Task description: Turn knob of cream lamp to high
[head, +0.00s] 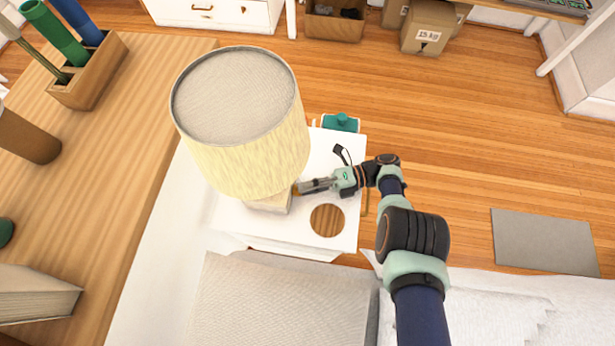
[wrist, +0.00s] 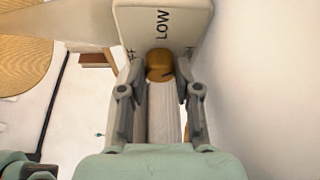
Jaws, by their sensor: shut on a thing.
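The cream lamp (head: 245,130) stands on a white table, its wide shade over a blocky base (head: 270,203). The base also shows in the wrist view (wrist: 190,20), with the word LOW on its face and partly hidden marks to either side. The round brass knob (wrist: 159,62) sticks out below LOW. A dark mark shows at its lower right. My gripper (wrist: 160,72) is shut on the knob, one finger on each side. In the head view my gripper (head: 300,188) reaches the base from the right, just below the shade.
A round wooden disc (head: 327,220) lies on the white table (head: 345,235) near my gripper. A teal item (head: 341,122) is at the table's far edge. A bed (head: 285,300) lies in front, and a wooden desk (head: 150,100) is to the left. Floor on the right is mostly clear.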

